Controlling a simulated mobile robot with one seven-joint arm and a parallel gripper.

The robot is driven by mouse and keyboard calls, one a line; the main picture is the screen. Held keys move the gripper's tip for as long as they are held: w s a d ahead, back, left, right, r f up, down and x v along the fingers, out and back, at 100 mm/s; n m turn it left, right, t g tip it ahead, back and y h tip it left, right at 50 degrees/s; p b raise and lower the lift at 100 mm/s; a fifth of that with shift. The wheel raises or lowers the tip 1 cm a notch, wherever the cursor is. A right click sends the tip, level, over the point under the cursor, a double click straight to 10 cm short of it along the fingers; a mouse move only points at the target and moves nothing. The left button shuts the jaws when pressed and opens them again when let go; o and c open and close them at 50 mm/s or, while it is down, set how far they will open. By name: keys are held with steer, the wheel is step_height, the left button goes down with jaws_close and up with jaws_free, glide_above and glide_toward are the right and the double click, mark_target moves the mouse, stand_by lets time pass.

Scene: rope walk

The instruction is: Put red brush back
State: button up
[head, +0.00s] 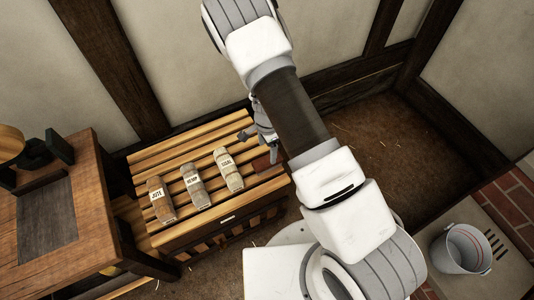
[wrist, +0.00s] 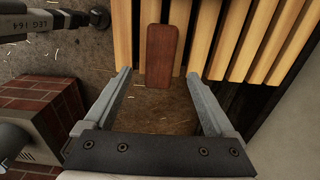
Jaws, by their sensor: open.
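A flat reddish-brown block (wrist: 165,52), which looks like the red brush's wooden back, lies on the slatted bench top. In the wrist view its near end sticks out past the ends of the slats, over the floor. In the head view part of it (head: 264,162) shows at the right end of the bench, beside my arm. My gripper (wrist: 159,74) is open and empty. Its fingertips lie to either side of the block's near end in the wrist view; I cannot tell the height between them. In the head view my gripper (head: 262,128) is partly hidden by my arm. No bristles show.
Three labelled fibre bundles, jute (head: 160,199), one that seems to read hemp (head: 195,187) and sisal (head: 228,170), lie on the slatted bench (head: 185,152). A wooden workbench (head: 80,235) stands left. A bucket (head: 462,249) stands at lower right. Floor beyond is clear.

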steer(key=shift+r, duration=2)
step_height(320, 180, up, 14)
steer(key=r+n+y, duration=0.1)
steer(key=n+y, duration=0.1)
steer(key=n, duration=0.1)
glide_above(267, 160)
steer(key=a, duration=0.1)
steer(key=s+d+r+n+t, duration=0.1)
steer(key=s+r+n+t, duration=0.15)
steer(key=r, duration=1.05)
steer(key=s+d+r+n+t+h, duration=0.1)
steer(key=s+d+r+n, duration=0.3)
steer(key=s+r, duration=0.3)
steer(key=s+d+r+n+t+h, duration=0.1)
steer(key=s+d+r+n+t, duration=0.1)
steer(key=s+d+r+n, duration=0.2)
steer(key=s+d+r, duration=0.1)
steer(key=s+r, duration=0.2)
steer(key=s, duration=0.4)
steer(key=shift+d+r+p, duration=0.15)
steer(key=shift+p, duration=0.2)
